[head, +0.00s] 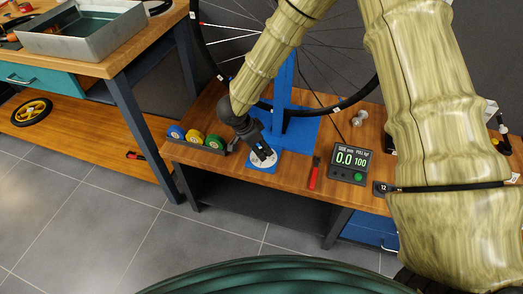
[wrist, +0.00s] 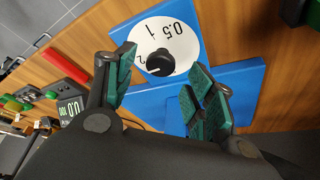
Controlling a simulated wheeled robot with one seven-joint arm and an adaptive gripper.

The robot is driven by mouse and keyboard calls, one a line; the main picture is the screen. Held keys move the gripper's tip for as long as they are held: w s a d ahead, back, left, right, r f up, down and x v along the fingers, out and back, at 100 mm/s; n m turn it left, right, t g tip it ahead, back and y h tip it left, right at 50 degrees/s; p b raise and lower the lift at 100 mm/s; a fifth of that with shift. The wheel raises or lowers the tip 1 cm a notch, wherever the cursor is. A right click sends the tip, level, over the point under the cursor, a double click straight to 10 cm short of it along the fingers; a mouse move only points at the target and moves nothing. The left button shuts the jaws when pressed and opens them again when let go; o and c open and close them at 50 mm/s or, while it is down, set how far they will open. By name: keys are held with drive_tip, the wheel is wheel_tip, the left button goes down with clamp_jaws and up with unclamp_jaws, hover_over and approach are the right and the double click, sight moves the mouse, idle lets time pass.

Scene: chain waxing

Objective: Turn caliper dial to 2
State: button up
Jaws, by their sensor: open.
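The caliper dial is a white disc (wrist: 186,30) with a black round knob (wrist: 160,62) at its centre, on a blue block (wrist: 245,75). Which mark the knob points to is hard to tell. In the head view the dial disc (head: 266,160) is partly covered by my gripper (head: 262,153). In the wrist view my gripper (wrist: 162,66) is open, its green-padded fingers on either side of the knob, with visible gaps. Nothing is held.
A display box (head: 350,162) reading 0.0 and 100 stands right of the dial, with a red-handled tool (head: 315,174) between. A rack of coloured rolls (head: 194,139) is at left. A blue stand (head: 285,85) and bicycle wheel (head: 222,68) rise behind.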

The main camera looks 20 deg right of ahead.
drive_tip(key=shift+x, duration=1.25)
drive_tip(key=c, duration=1)
drive_tip(key=shift+r+p, duration=0.2)
drive_tip(key=shift+p, duration=0.65)
drive_tip(key=shift+w+f+m+p, duration=0.1)
drive_tip(key=shift+f+m+p, duration=0.1)
drive_tip(key=shift+m+p, duration=0.1)
drive_tip(key=o, duration=1)
